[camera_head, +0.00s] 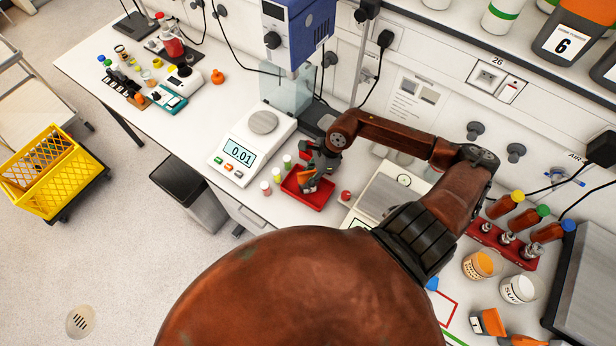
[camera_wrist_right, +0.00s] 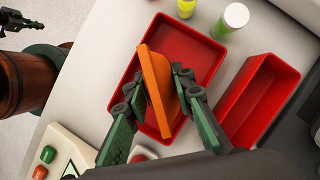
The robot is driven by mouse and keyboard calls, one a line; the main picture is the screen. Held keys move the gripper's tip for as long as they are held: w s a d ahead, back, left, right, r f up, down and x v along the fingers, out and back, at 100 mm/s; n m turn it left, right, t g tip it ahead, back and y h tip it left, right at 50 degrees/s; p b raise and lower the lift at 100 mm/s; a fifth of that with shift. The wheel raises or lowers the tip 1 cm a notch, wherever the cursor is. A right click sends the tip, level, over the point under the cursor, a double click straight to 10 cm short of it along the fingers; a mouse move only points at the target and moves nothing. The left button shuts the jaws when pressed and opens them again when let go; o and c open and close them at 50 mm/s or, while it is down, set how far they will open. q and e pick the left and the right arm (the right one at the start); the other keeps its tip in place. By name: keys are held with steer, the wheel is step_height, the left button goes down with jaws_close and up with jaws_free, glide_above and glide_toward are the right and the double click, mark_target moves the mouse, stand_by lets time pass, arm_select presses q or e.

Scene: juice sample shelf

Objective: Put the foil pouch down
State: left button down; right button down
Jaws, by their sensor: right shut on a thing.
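The orange foil pouch (camera_wrist_right: 156,72) is between the fingers of my right gripper (camera_wrist_right: 158,84) in the wrist view, seen nearly edge-on and tilted. It also shows in the head view (camera_head: 308,184). My right gripper (camera_head: 311,170) is shut on it, over a shallow red tray (camera_head: 319,198). The tray's red floor (camera_wrist_right: 193,45) shows around the pouch in the wrist view. I cannot tell whether the pouch's lower edge touches the tray. A dark gripper (camera_wrist_right: 18,20), likely my left, shows small at the wrist view's top left; its jaw state is unclear.
A narrow, deeper red bin (camera_wrist_right: 262,92) stands beside the tray. Small capped vials (camera_head: 277,175) stand near the tray, with a balance reading 0.01 (camera_head: 238,152) to the left. A red-capped vial (camera_head: 345,196) is to the right. More orange-and-grey pouches (camera_head: 489,322) lie at lower right.

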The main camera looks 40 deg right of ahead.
steer(key=shift+f, duration=0.1)
steer(key=c, duration=1.7)
jaws_free()
steer(key=shift+o, duration=0.2)
steer(key=shift+r, duration=0.25)
steer(key=b+v, duration=0.2)
steer(key=v, duration=0.9)
steer(key=shift+d+r, duration=0.2)
steer(key=shift+r, duration=0.15)
steer(key=shift+s, duration=0.1)
